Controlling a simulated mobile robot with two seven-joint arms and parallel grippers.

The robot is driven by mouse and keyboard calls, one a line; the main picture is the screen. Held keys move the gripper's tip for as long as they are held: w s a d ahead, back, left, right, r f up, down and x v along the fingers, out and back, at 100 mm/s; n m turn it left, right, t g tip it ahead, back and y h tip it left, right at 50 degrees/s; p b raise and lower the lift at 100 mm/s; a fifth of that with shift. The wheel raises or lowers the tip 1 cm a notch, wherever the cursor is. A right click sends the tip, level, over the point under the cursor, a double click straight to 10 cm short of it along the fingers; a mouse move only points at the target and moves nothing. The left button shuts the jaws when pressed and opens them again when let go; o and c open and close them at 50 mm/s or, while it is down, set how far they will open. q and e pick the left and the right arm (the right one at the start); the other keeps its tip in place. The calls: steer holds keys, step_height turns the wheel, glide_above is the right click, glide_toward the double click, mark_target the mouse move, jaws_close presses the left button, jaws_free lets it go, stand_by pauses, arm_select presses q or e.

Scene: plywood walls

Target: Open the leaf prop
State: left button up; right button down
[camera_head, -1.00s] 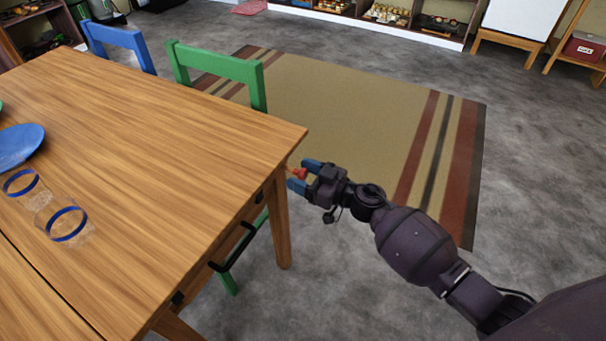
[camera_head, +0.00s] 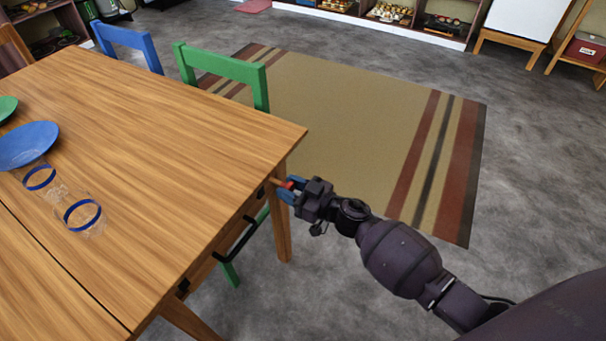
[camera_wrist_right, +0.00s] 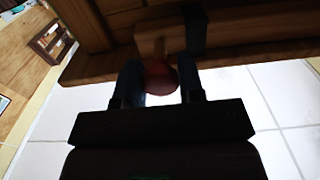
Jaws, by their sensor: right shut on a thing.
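The leaf prop (camera_head: 276,182) is a short wooden piece with a red knob (camera_head: 289,184) at the table's right edge, near the far right corner. My right gripper (camera_head: 284,189) has its blue fingers on either side of the knob and is shut on it. In the right wrist view the red knob (camera_wrist_right: 160,78) sits between the two dark fingers, below a wooden part of the table's underside. How far the prop is turned out is hard to tell. My left gripper is not in view.
The wooden table (camera_head: 150,130) carries clear glasses with blue rims (camera_head: 83,214), a blue plate (camera_head: 27,144) and a green plate. A black handle (camera_head: 238,240) is on the table's side. Green (camera_head: 225,65) and blue chairs stand behind. Floor to the right is clear, with a rug (camera_head: 340,130).

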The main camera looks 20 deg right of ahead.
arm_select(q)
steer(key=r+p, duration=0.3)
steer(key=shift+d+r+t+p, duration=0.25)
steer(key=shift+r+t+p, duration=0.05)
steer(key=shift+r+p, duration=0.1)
arm_select(e)
steer(key=s+a, duration=0.9)
steer(key=a, duration=0.2)
steer(key=shift+a, duration=0.3)
steer(key=shift+s+f, duration=0.1)
steer(key=c, duration=1.1)
jaws_free()
steer(key=o, duration=0.4)
steer(key=shift+c, duration=0.2)
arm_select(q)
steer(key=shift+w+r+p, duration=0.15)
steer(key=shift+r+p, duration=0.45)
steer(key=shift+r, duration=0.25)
arm_select(e)
steer(key=v, duration=1)
steer(key=shift+s+d, duration=0.3)
